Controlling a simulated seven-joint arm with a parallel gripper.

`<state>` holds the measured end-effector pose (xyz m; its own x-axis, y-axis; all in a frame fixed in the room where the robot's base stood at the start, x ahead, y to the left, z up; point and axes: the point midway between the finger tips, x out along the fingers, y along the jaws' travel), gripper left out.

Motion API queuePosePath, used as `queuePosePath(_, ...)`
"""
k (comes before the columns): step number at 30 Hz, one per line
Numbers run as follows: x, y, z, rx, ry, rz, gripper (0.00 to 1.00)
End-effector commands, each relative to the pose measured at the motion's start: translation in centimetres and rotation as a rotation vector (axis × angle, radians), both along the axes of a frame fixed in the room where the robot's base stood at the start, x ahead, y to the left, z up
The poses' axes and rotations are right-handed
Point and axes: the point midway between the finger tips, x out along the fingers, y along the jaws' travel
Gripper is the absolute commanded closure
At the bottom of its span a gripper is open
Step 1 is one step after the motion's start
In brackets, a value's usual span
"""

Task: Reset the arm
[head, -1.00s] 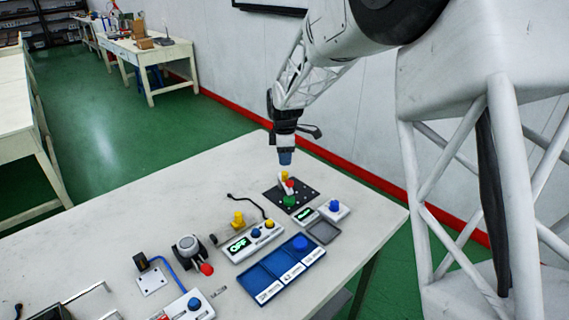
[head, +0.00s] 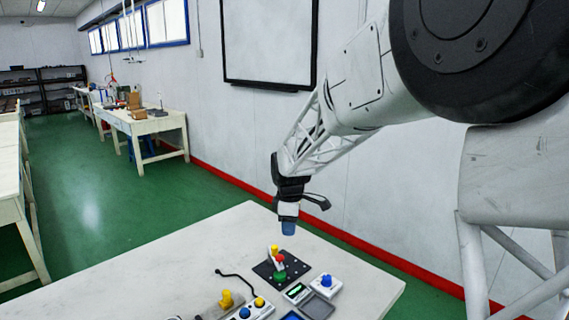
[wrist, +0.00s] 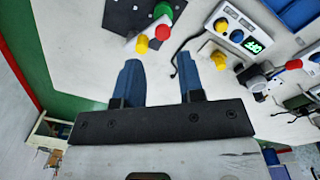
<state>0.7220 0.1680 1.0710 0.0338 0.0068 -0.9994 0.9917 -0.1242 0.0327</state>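My gripper (head: 288,228) hangs in the air above the back part of the white table, fingers pointing down, in the head view. In the wrist view its two blue fingers (wrist: 160,62) stand apart with nothing between them. A black plate (head: 263,270) with a white piece and yellow, red and green knobs lies on the table close below the gripper. The plate also shows at the top of the wrist view (wrist: 118,15), beyond the fingertips. My gripper is not touching it.
A white box with a blue knob (head: 327,281) stands right of the plate. A panel with a green display (wrist: 255,46) and a yellow piece (wrist: 219,60) show in the wrist view. The white table (head: 180,262) is bare to the left. A wall (head: 350,180) stands behind.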

Motion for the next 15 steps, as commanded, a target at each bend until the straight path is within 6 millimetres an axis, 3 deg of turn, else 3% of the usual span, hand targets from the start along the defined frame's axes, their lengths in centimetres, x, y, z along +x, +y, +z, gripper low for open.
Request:
queuePosePath(6,-4.9,-3.4,3.3,0.013,-0.026,-0.189,0.64)
queuePosePath(15,-11.9,-7.5,6.5,0.034,-0.057,-0.447,0.64)
